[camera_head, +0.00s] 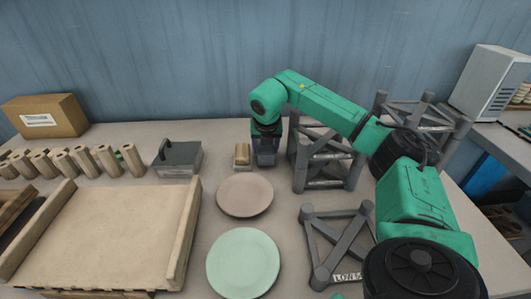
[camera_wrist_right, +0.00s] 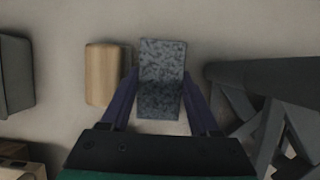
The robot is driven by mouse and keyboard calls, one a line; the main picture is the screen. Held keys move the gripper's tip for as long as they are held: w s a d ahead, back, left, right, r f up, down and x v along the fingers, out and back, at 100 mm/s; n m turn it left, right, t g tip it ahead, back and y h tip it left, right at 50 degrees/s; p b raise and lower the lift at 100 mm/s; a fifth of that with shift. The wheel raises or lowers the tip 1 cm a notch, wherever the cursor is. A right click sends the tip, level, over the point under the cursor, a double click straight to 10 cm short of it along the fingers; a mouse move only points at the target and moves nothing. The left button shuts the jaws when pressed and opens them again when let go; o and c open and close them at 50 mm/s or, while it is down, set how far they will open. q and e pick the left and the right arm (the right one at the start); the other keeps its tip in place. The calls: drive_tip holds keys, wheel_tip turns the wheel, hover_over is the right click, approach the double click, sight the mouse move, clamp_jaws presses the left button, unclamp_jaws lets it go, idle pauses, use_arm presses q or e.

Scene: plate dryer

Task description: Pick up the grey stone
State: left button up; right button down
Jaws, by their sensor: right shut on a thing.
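The grey stone (camera_wrist_right: 162,68) is a speckled rectangular block between my right gripper's fingers in the right wrist view. My right gripper (camera_wrist_right: 160,92) is shut on it. In the head view my right gripper (camera_head: 265,158) points down at the back of the table, just right of a small wooden block (camera_head: 242,153); the stone is mostly hidden there by the gripper. The wooden block also shows left of the left finger in the right wrist view (camera_wrist_right: 102,74). I cannot tell whether the stone touches the table. My left gripper is out of view.
Dark grey frames (camera_head: 325,165) stand close to the right of the gripper. A pinkish-brown plate (camera_head: 245,195) and a pale green plate (camera_head: 243,263) lie in front. A grey box with a handle (camera_head: 178,158), a wooden tray (camera_head: 105,235) and wooden pegs are at the left.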

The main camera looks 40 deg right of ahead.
sight(265, 147)
wheel_tip(265, 147, up, 18)
drive_tip(key=p, duration=0.1)
drive_tip(key=shift+r+p, duration=0.15)
drive_tip(key=shift+p, duration=0.25)
